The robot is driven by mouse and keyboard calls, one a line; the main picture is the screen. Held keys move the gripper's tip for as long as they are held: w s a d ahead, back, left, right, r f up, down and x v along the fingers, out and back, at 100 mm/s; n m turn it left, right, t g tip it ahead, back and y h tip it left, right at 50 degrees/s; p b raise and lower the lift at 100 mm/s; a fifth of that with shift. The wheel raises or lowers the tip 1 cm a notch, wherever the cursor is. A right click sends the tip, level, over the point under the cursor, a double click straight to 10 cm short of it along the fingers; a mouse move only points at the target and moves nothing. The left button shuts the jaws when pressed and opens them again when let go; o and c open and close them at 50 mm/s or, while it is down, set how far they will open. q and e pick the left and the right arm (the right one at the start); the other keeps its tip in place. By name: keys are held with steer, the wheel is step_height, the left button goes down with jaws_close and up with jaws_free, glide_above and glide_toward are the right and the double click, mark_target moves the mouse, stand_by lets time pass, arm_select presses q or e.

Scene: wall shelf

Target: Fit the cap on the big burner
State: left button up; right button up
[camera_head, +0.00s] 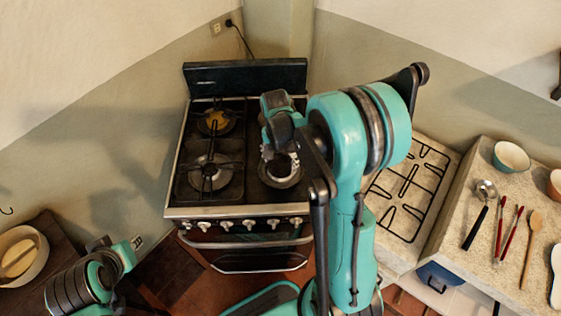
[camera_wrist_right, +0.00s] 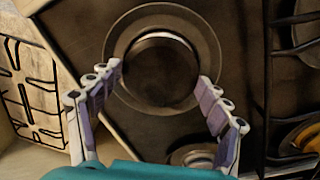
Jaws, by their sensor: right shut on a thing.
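The stove (camera_head: 241,212) stands in the corner. Its big burner (camera_head: 289,183) at the front right has no grate over it. It shows in the right wrist view as a pale wide ring (camera_wrist_right: 209,40). My right gripper (camera_head: 281,166) is low over this burner. In the right wrist view its fingers (camera_wrist_right: 160,88) are shut on the dark round cap (camera_wrist_right: 158,75), which appears inside the ring. I cannot tell whether the cap touches the burner. My left gripper (camera_head: 137,242) is at the lower left, away from the stove, and its jaws are too small to read.
A grate (camera_head: 407,188) lies on the counter right of the stove. Another grate (camera_head: 211,165) covers the left burners. A smaller burner (camera_wrist_right: 191,156) is near my right fingers. A bowl (camera_head: 511,156), a ladle (camera_head: 486,190) and several utensils lie on the right counter.

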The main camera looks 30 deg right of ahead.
stand_by(0.3)
steer(key=o, duration=1.3)
steer(key=shift+r+p, duration=2.55)
steer(key=shift+r, duration=0.95)
